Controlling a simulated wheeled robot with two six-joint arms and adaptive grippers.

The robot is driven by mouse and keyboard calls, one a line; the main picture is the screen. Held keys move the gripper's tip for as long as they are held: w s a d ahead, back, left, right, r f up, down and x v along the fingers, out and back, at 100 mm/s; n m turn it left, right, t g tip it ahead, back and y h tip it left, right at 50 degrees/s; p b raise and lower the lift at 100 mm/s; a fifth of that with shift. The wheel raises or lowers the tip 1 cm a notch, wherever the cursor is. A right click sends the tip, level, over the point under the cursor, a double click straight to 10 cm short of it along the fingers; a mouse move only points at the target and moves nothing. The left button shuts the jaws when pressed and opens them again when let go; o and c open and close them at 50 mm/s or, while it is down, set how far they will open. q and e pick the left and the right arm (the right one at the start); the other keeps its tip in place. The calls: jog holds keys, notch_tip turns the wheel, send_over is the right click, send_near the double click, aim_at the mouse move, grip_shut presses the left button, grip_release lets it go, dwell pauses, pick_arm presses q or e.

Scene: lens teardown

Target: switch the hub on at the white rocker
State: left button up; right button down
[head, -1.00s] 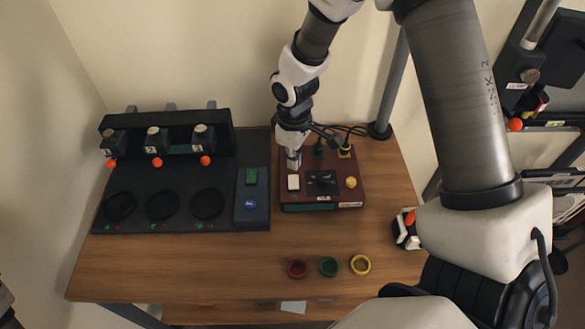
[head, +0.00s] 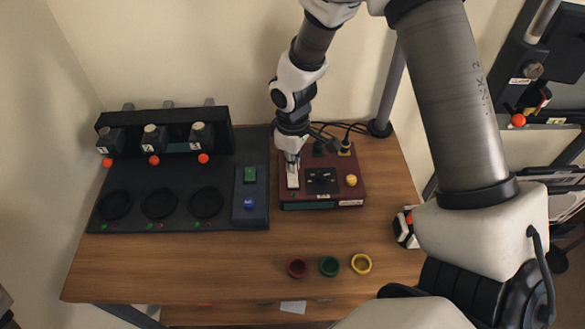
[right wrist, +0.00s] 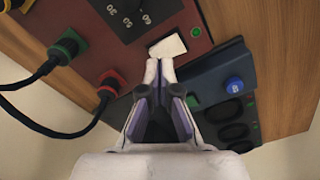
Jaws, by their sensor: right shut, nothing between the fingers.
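The hub is a dark red box (head: 350,188) on the wooden table, with a black dial, a yellow button and the white rocker (head: 293,183) on its top. In the right wrist view the rocker (right wrist: 168,47) is a pale tilted plate beside a small green light (right wrist: 196,31). My right gripper (head: 292,166) is shut and empty, pointing down at the rocker's back end. Its fingertips (right wrist: 160,64) meet the rocker's near edge in the wrist view; I cannot tell whether they press on it. My left gripper is not in view.
A dark station (head: 137,224) with round wells stands left of the hub, with a blue-grey box (head: 251,214) carrying green and blue buttons between them. Cables plug into the hub's back. A grey pole (head: 390,90) rises behind.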

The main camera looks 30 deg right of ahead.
aim_at(293, 176)
jog(key=shift+f+b, duration=0.7)
jog(key=shift+f, duration=0.55)
dwell(0.9)
notch_tip(293, 176, up, 7)
jog(key=p, duration=0.7)
jog(key=shift+r, duration=0.15)
